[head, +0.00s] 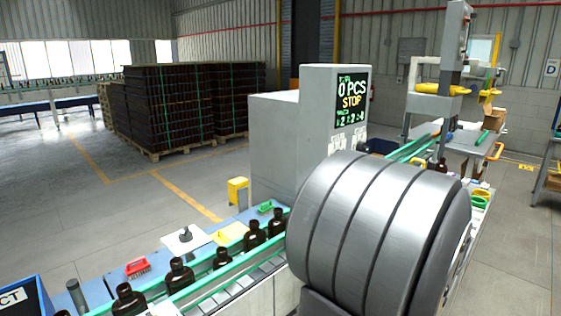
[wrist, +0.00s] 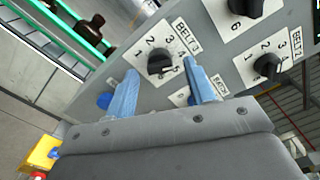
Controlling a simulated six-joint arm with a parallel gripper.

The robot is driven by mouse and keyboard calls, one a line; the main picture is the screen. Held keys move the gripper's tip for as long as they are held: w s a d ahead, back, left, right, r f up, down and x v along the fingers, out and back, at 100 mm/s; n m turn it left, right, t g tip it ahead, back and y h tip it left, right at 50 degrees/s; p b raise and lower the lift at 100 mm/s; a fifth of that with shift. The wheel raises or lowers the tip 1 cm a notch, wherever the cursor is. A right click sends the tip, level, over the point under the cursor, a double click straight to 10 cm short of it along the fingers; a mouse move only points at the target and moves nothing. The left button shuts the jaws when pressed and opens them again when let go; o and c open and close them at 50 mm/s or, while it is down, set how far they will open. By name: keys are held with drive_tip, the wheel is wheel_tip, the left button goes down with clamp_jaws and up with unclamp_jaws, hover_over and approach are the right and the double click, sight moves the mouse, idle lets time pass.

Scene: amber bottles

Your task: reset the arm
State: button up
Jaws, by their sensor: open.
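My gripper (wrist: 160,68) shows in the wrist view with its two blue fingers apart. The black BELT 3 knob (wrist: 158,60) on a grey panel (wrist: 222,50) shows between the fingertips. I cannot tell whether the fingers touch it. In the head view a large grey rounded link of my arm (head: 375,235) fills the lower right middle, and the gripper is not seen there.
The BELT 2 knob (wrist: 267,66) and another knob (wrist: 245,6) sit right of the gripper. A control cabinet (head: 310,110) reads "0 PCS STOP". Amber bottles (head: 180,275) stand along the green-railed conveyor. A red-capped yellow part (wrist: 42,155) shows lower left in the wrist view.

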drive_tip(key=shift+w+a+n, duration=0.15)
drive_tip(key=shift+n, duration=2.6)
drive_tip(key=shift+w+a+n, duration=0.15)
drive_tip(key=shift+n, duration=2.65)
drive_tip(key=shift+w+a+n, duration=0.15)
drive_tip(key=shift+n, duration=2.6)
